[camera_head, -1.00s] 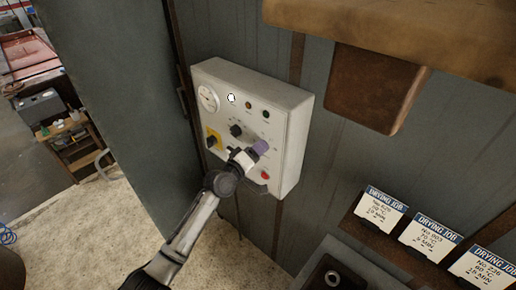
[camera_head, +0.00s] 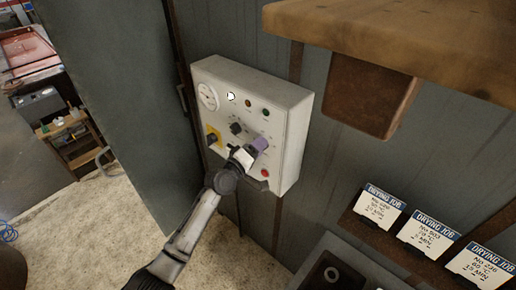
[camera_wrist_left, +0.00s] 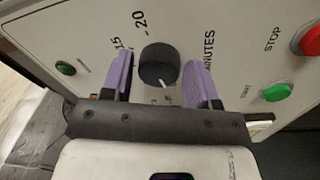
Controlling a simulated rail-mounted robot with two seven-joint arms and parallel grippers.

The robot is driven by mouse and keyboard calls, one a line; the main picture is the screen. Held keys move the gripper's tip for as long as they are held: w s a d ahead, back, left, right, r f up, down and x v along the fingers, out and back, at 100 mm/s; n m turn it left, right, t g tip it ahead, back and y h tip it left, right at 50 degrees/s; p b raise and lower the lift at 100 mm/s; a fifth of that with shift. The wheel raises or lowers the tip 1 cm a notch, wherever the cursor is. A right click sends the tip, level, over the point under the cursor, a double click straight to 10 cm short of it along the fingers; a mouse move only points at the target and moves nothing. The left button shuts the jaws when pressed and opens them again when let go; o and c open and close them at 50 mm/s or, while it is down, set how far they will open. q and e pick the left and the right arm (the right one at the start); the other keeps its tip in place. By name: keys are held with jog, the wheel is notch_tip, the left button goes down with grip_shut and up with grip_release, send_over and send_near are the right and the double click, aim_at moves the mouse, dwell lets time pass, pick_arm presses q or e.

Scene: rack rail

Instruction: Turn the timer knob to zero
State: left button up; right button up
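The timer knob (camera_wrist_left: 158,65) is black and round, with a white pointer line, on the pale control panel in the left wrist view. Its pointer faces the lower edge of that picture, slightly right. "15", "20" and "MINUTES" are printed around it; the marks near the pointer are too small to read. My left gripper (camera_wrist_left: 158,74) has its purple fingers apart, one on each side of the knob, with gaps showing. In the head view the left gripper (camera_head: 259,147) is at the panel's lower right and hides the knob. My right gripper is not in view.
The control panel (camera_head: 228,73) also has a gauge (camera_head: 208,97), a black knob (camera_head: 237,128), a yellow-backed switch (camera_head: 213,138) and a red button (camera_head: 265,173). In the wrist view, green (camera_wrist_left: 276,92) and red (camera_wrist_left: 312,40) buttons lie right. A wooden shelf (camera_head: 400,40) overhangs at upper right.

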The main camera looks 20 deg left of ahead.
pick_arm(q)
jog(key=shift+o, duration=1.1)
jog(key=b+v, duration=0.1)
jog(key=v, duration=1.2)
jog(key=shift+s+a+b, duration=0.2)
jog(key=shift+s+b, duration=0.15)
jog(key=shift+r, duration=0.1)
